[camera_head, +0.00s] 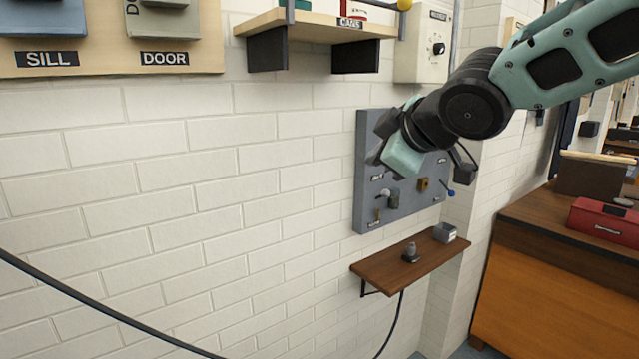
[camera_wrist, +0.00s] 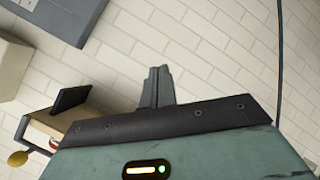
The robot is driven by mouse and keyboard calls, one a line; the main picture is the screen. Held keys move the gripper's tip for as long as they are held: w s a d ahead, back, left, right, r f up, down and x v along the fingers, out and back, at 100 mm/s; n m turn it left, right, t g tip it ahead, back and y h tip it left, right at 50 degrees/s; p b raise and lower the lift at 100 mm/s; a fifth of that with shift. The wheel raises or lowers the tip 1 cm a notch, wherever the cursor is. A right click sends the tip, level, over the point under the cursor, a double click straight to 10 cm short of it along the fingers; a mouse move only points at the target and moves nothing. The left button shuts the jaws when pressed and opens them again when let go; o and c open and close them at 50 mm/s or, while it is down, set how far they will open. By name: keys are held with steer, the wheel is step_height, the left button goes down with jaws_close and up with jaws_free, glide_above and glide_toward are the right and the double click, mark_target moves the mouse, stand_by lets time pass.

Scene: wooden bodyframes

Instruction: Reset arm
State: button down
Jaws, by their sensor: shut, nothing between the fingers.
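My arm reaches in from the upper right of the head view and ends in front of a grey wall panel. My gripper shows in the wrist view (camera_wrist: 157,73) with its two dark fingers together and nothing between them. In the head view the hand covers part of the grey panel (camera_head: 366,205), and the fingertips cannot be made out clearly. The gripper appears clear of the wall and holds no object.
A small brown shelf (camera_head: 385,268) below the panel carries a small grey fitting (camera_head: 411,253) and a grey box (camera_head: 445,232). A wooden shelf (camera_head: 315,24) hangs above left. A wooden cabinet (camera_head: 550,270) with a red box (camera_head: 603,222) stands right.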

steer(key=s+d+f+m+g+h, duration=0.1)
steer(key=s+f+m+g, duration=0.1)
steer(key=s+f, duration=0.6)
steer(key=s+d+f+m+g+h+b, duration=0.1)
steer(key=s+d+f+m+g, duration=0.1)
steer(key=s+f+g, duration=0.3)
steer(key=s+d+f+m+g+h+b, duration=0.1)
steer(key=s+f+g, duration=0.3)
steer(key=s+f, duration=0.7)
steer(key=s+m+h, duration=0.1)
steer(key=s, duration=0.6)
steer(key=shift+d+m, duration=0.25)
steer(key=shift+m, duration=0.05)
steer(key=shift+f, duration=0.1)
